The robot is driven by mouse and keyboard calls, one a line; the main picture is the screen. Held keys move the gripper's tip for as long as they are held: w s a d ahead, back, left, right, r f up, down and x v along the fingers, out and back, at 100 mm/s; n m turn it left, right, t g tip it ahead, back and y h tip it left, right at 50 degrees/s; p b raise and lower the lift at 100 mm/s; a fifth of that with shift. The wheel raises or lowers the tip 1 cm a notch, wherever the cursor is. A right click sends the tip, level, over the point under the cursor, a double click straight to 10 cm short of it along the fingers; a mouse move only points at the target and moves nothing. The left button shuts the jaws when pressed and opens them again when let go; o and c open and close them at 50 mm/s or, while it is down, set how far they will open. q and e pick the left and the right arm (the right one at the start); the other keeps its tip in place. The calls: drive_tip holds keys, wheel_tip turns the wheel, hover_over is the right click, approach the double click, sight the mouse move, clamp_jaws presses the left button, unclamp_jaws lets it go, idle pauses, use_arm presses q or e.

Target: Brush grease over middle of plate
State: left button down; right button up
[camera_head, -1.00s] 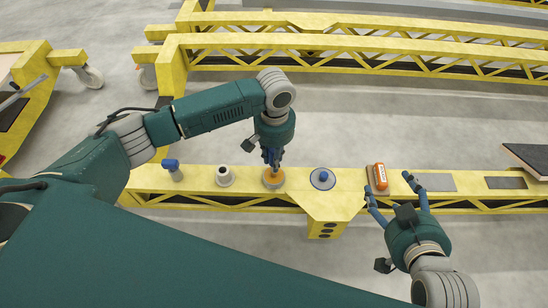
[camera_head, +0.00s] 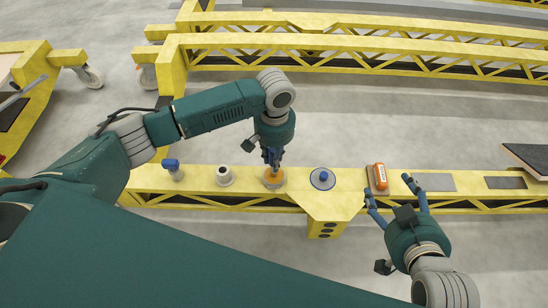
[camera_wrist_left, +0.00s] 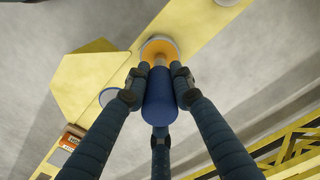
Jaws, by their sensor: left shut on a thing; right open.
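My left gripper (camera_head: 271,160) is shut on a blue-handled tool (camera_wrist_left: 160,97), held upright over a round dish with an orange-yellow filling (camera_head: 273,178). The dish also shows in the left wrist view (camera_wrist_left: 160,46), just beyond the tool's pale lower end. I cannot tell whether the tip touches the filling. A flat grey plate (camera_head: 436,182) and a darker plate (camera_head: 506,182) lie in the yellow beam's top; which one the task means is unclear. My right gripper (camera_head: 390,190) is open and empty, near the orange block.
The yellow beam (camera_head: 345,200) also carries a blue-topped item (camera_head: 173,169), a white round piece (camera_head: 224,176), a round disc with a blue knob (camera_head: 323,178) and an orange block (camera_head: 380,177). Yellow trusses (camera_head: 350,45) stand behind. Bare floor lies between.

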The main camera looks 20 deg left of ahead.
drive_tip(key=shift+g+h, duration=0.3)
drive_tip(key=shift+g, duration=0.6)
drive_tip(key=shift+s+d+f+p, duration=0.2)
drive_tip(key=shift+s+d+f, duration=0.1)
drive_tip(key=shift+s+f, duration=0.45)
drive_tip(key=shift+s+d+f+p, duration=0.15)
drive_tip(key=shift+s+d+f, duration=0.1)
drive_tip(key=shift+s+f, duration=0.45)
idle(4.8)
